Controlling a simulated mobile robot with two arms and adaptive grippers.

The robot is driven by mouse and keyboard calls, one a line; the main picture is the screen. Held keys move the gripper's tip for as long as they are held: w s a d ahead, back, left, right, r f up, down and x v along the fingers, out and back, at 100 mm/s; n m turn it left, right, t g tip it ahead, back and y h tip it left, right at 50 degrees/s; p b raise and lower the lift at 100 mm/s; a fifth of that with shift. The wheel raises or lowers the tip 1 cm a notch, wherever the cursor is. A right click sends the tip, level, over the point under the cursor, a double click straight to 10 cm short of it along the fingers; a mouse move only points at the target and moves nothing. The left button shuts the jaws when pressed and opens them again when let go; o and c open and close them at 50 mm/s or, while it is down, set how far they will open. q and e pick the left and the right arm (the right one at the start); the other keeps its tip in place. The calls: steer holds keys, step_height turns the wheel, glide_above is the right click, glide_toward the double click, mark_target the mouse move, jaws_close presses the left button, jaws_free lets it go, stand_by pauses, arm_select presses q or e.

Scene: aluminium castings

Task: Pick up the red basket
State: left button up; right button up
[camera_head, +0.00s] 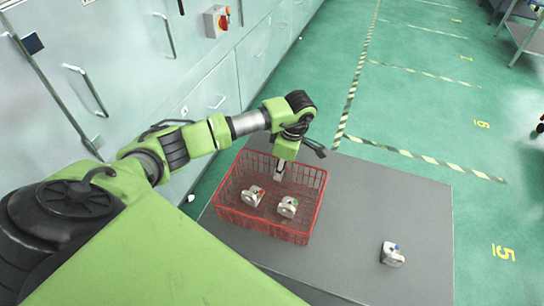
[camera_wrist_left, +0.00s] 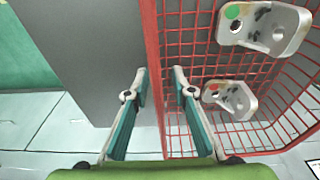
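The red wire basket (camera_head: 262,226) stands on the grey table top, and two metal castings lie in it: one with a red mark (camera_head: 253,196) and one with a green mark (camera_head: 288,207). My left gripper (camera_head: 279,174) points down at the basket's far wall. In the left wrist view, its fingers (camera_wrist_left: 160,78) are apart, one on each side of the basket's rim (camera_wrist_left: 152,35). A gap shows between the fingertips, and I cannot tell whether either touches the wire. My right gripper is not in view.
A third casting with a blue mark (camera_head: 392,255) lies on the grey table (camera_head: 385,205), right of the basket. Grey cabinets (camera_head: 115,60) with handles line the left side. Green floor with striped tape lies beyond the table.

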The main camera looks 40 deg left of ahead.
arm_select(q)
jaws_close()
steer(key=shift+r, duration=0.1)
